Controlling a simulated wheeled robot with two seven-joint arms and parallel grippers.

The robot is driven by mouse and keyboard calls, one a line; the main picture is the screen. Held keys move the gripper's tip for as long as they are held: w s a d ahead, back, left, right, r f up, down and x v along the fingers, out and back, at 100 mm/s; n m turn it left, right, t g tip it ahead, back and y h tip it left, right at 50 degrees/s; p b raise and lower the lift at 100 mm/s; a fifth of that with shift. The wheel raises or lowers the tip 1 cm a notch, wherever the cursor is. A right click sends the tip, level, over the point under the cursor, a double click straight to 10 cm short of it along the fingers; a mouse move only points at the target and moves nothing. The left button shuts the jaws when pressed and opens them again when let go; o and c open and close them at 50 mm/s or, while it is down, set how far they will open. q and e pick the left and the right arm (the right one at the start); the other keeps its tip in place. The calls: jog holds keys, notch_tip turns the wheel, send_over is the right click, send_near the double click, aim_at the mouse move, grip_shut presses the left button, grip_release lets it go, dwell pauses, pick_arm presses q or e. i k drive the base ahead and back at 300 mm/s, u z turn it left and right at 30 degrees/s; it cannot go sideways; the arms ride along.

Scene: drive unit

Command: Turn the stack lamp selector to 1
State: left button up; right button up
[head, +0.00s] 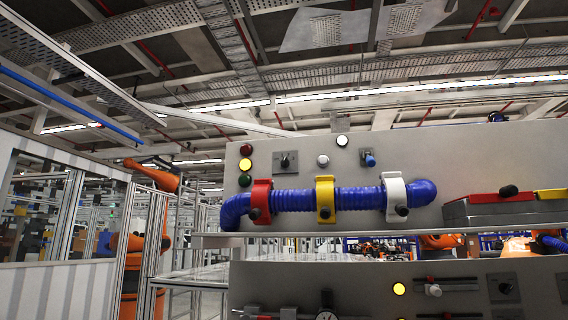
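A column of three stacked lamps is on the left of the upper grey panel (460,175): a red lamp (246,150), a bright yellow lamp (245,164) and a green lamp (244,180). Just right of them is a black rotary knob on a small grey plate (286,160), which looks like the stack lamp selector. Its pointer looks roughly upright; any position numbers are too small to read. Neither of my grippers is in view.
A blue hose (300,200) held by red, yellow and white clamps crosses below the knob. A blue knob (370,160) and a white lit button (342,141) are further right. Grey boxes with red and yellow lids (500,208) stand on the right. A lower panel (265,285) has other controls.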

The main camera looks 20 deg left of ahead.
aim_at(285, 162)
jog(key=k, duration=0.65)
jog(key=z, duration=0.55)
jog(key=i, duration=1.55)
jog(key=u, duration=0.45)
